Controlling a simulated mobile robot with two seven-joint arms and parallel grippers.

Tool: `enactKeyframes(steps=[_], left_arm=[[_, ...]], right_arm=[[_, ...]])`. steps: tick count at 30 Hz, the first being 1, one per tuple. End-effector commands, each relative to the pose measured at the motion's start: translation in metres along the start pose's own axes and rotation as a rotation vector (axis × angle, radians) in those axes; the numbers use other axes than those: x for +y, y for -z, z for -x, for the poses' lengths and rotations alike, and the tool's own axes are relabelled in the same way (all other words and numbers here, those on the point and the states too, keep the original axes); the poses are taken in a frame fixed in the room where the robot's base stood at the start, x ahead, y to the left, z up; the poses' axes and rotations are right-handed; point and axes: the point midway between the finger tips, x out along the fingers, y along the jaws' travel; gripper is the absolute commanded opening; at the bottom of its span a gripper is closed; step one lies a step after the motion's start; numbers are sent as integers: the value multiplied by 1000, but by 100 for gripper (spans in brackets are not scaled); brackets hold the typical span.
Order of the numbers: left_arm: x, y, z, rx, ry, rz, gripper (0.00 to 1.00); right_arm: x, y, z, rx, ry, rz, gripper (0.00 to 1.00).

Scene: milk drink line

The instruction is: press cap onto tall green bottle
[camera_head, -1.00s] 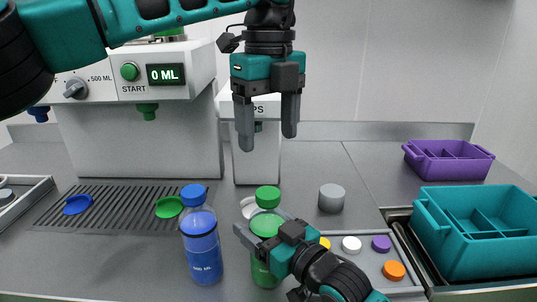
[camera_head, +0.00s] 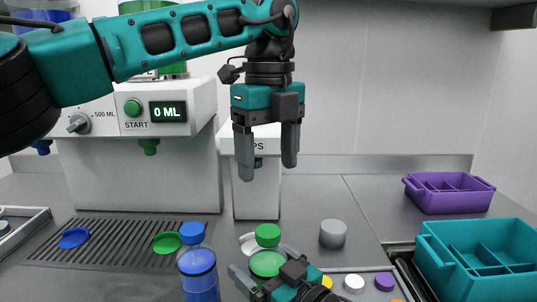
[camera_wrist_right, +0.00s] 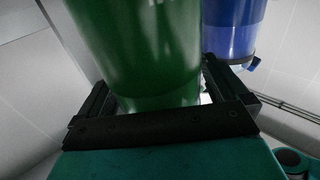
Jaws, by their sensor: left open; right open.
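The tall green bottle (camera_head: 267,263) stands on the counter, clear at its shoulder with green drink below. A green cap (camera_head: 268,235) sits at its top; whether it is pressed fully down I cannot tell. My left gripper (camera_head: 267,166) is open and empty, pointing down above the cap with a gap between. My right gripper (camera_head: 262,268) is open, with its fingers on either side of the bottle. In the right wrist view the green bottle (camera_wrist_right: 145,50) stands between the open fingers, and its lower part fills the middle.
A blue bottle (camera_head: 199,274) with a blue cap stands close at left. A grey cylinder (camera_head: 333,234) stands right of the green bottle. Loose blue (camera_head: 74,238) and green (camera_head: 166,242) discs lie on the ribbed area. Purple (camera_head: 449,199) and teal (camera_head: 480,275) crates are at right.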

Motion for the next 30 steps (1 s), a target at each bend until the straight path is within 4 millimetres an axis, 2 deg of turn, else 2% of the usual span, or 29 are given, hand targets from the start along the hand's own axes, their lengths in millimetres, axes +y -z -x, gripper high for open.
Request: enactKeyframes(steps=[5, 12, 18, 24, 30], left_arm=[[0, 0, 1, 0, 0, 0, 73], [0, 0, 2, 0, 0, 0, 73], [0, 0, 1, 0, 0, 0, 73], [0, 0, 1, 0, 0, 0, 73], [0, 0, 1, 0, 0, 0, 73]], right_arm=[[0, -1, 23, -3, 0, 0, 100], [0, -2, 79, -5, 0, 1, 100], [0, -2, 112, -4, 0, 0, 100], [0, -1, 126, -2, 0, 0, 100], [0, 0, 127, 0, 0, 0, 100]])
